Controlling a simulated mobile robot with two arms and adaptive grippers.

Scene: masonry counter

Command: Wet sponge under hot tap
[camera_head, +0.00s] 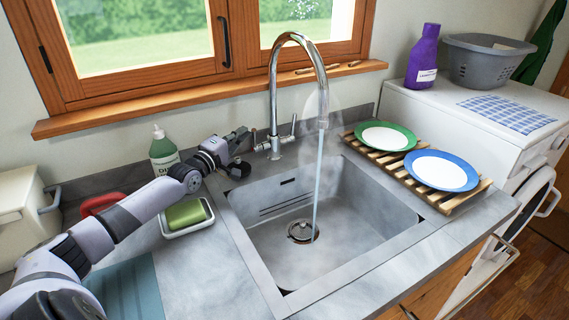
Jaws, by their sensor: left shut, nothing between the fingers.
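The green sponge (187,214) lies in a white dish (196,228) on the counter, left of the sink. The chrome tap (276,88) stands behind the sink (340,251). Water (318,175) runs from its spout down to the drain, with steam around the spout. My left gripper (243,150) is shut and empty, close to the left tap handle, above the sink's back left corner. I cannot tell whether it touches the handle. My right gripper is out of view.
A green soap bottle (163,152) and a red object (101,204) stand behind my left arm. A wooden rack (466,198) with two plates (443,170) sits right of the sink. A purple bottle (423,57) and grey basin (484,62) stand on the washing machine.

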